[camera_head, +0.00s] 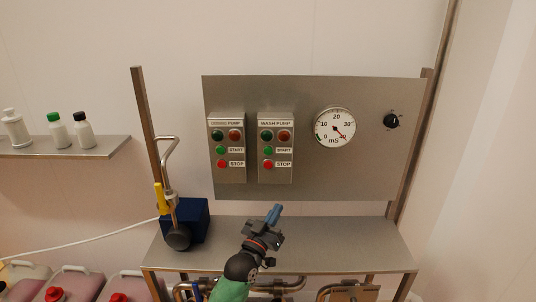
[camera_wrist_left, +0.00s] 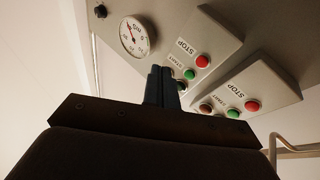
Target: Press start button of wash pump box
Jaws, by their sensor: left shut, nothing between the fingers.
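The wash pump box (camera_head: 290,147) is the right one of two grey boxes on the metal panel. Its green start button (camera_head: 268,150) sits above the red stop button (camera_head: 268,165). My left gripper (camera_head: 275,212) is shut and empty, below the box and in front of the shelf, apart from the button. In the left wrist view, which is turned over, the shut fingers (camera_wrist_left: 160,78) appear just left of the start button (camera_wrist_left: 189,74). The stop button (camera_wrist_left: 202,61) is clear there. The fingers partly cover the box's lamps. My right gripper is not in view.
The similar pump box (camera_head: 227,175) stands close on the left, with its own green and red buttons. A dial gauge (camera_head: 335,128) and black knob (camera_head: 391,121) are to the right. A bent pipe (camera_head: 168,160) and blue block (camera_head: 197,215) stand left on the shelf (camera_head: 350,240).

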